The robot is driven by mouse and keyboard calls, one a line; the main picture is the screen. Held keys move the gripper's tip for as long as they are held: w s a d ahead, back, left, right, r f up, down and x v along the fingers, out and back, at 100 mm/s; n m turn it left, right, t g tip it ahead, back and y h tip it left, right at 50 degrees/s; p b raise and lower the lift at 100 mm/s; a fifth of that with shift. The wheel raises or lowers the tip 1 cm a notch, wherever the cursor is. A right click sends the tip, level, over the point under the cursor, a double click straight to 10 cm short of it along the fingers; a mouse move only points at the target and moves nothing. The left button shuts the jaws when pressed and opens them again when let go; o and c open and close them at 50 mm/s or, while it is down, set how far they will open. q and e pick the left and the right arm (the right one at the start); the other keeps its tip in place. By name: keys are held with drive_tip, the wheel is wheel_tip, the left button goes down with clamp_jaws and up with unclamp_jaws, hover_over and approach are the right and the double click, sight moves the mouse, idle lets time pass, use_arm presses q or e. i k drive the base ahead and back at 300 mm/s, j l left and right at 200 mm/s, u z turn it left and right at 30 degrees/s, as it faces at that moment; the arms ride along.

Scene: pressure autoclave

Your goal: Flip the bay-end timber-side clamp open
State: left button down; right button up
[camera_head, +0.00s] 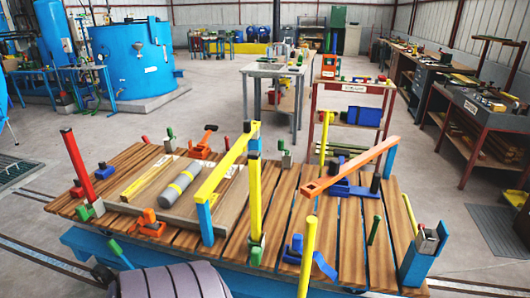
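The slatted wooden workbench (335,240) carries several clamps with coloured handles. A clamp with an upright red handle (76,165) stands at the left end. One with an upright yellow handle (255,200) stands at the middle front on a green base. A yellow post (307,258) stands nearer, beside a blue clamp (322,265). Low orange clamps sit at the front left (148,224) and back (203,142). I cannot tell which is the bay-end timber-side clamp. A pale timber board (160,178) lies on the left half. Neither gripper shows.
A yellow bar on blue posts (228,163) and a slanting orange bar (350,168) rise above the slats. A grey ribbed roll (170,282) fills the bottom foreground. A blue tank (135,60) stands behind left.

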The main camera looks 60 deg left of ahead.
sight(256, 253)
drive_tip(key=u, duration=2.05)
